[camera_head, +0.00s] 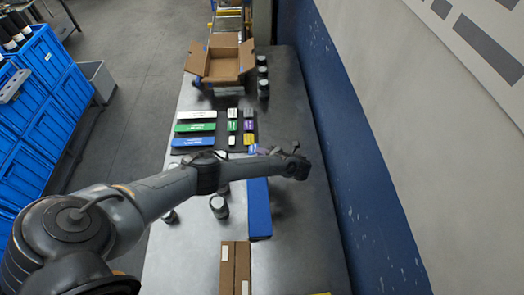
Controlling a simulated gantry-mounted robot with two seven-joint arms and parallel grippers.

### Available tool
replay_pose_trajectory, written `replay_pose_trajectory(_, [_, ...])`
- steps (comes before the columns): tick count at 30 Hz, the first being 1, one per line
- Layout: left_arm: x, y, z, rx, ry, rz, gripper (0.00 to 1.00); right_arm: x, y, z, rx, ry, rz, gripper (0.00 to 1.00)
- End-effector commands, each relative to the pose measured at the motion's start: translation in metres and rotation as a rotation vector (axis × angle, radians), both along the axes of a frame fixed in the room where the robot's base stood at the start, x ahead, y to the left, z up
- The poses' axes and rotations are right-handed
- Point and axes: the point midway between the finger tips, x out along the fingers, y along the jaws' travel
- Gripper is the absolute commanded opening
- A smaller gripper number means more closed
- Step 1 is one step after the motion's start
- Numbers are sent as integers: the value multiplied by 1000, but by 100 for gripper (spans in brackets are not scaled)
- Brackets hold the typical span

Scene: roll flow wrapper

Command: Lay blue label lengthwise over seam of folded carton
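A blue label (193,142) lies in the left column of a dark mat, below a green label (195,127) and a white label (196,114). A brown folded carton (228,270) lies at the bottom of the view. A dark lengthwise line, likely its seam, runs down its middle, and its near end is cut off by the frame. My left arm reaches across the table from the left. My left gripper (297,163) is above the table's right part, well away from the blue label and the carton. Its fingers are too small and dark to read. My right gripper is out of view.
A long blue block (259,210) lies beyond the carton. Dark jars (219,207) stand left of it, partly behind my arm. An open cardboard box (223,66) and more jars (263,88) are at the far end. A blue-and-grey wall borders the right.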

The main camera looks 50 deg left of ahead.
Motion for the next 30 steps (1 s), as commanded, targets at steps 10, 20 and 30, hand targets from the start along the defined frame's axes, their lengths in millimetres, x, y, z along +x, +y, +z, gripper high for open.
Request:
replay_pose_trajectory(10, [0,0,12,0,0,1,0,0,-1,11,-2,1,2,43])
replay_pose_trajectory(20, [0,1,58,1,1,1,0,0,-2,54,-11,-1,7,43])
replay_pose_trajectory(30, [10,16,71,1,-4,2,0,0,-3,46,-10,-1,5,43])
